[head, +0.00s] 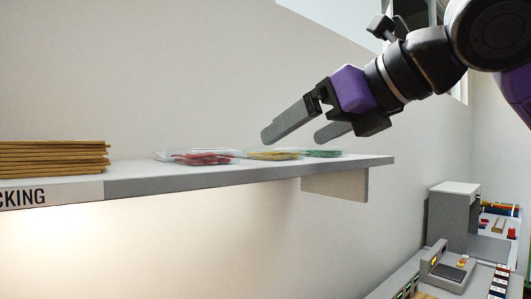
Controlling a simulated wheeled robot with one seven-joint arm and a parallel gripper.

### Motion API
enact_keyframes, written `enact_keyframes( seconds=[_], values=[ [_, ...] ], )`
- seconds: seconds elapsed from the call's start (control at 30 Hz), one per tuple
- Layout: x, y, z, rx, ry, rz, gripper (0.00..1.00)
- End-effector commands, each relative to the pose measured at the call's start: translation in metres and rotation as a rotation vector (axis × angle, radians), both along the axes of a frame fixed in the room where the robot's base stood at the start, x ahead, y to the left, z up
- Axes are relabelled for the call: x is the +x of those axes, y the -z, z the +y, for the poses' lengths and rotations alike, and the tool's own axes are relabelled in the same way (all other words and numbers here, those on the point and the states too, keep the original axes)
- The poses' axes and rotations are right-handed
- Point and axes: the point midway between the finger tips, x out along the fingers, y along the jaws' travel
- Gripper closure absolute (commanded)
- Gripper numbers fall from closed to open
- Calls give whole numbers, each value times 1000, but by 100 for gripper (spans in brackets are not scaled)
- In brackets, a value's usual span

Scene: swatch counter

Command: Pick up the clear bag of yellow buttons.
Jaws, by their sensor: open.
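The clear bag of yellow buttons (272,155) lies flat on the shelf in the head view, in the middle of a row of bags. A clear bag of red buttons (203,157) lies to its left. A clear bag of green buttons (322,153) lies to its right. My gripper (291,137) is open and empty, its fingers pointing down and left. Its tips appear above the bags, apart from the yellow one as far as I can see. The exact depth between gripper and bag is hard to tell.
The bags lie on a grey wall shelf (250,173), whose right end stands on a bracket (335,187). A stack of brown sheets (52,157) fills the shelf's left part. A counter with a grey machine (453,225) and small items stands at the lower right.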

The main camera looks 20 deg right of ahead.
Motion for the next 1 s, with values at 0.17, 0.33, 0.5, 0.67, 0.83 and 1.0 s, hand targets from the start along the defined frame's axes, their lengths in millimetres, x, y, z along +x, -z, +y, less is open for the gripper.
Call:
enact_keyframes(
  seconds=[0.17, 0.33, 0.5, 0.67, 0.83, 1.0],
  values=[
    [16, 5, 6, 0, -1, 2, 4],
    [39, 11, 12, 1, -1, 2, 4],
    [54, 19, 18, 2, -1, 1, 4],
    [57, 21, 18, 2, -1, -1, 4],
    [57, 21, 18, 2, -1, -1, 13],
    [57, 21, 18, 2, -1, -1, 47]
  ],
)
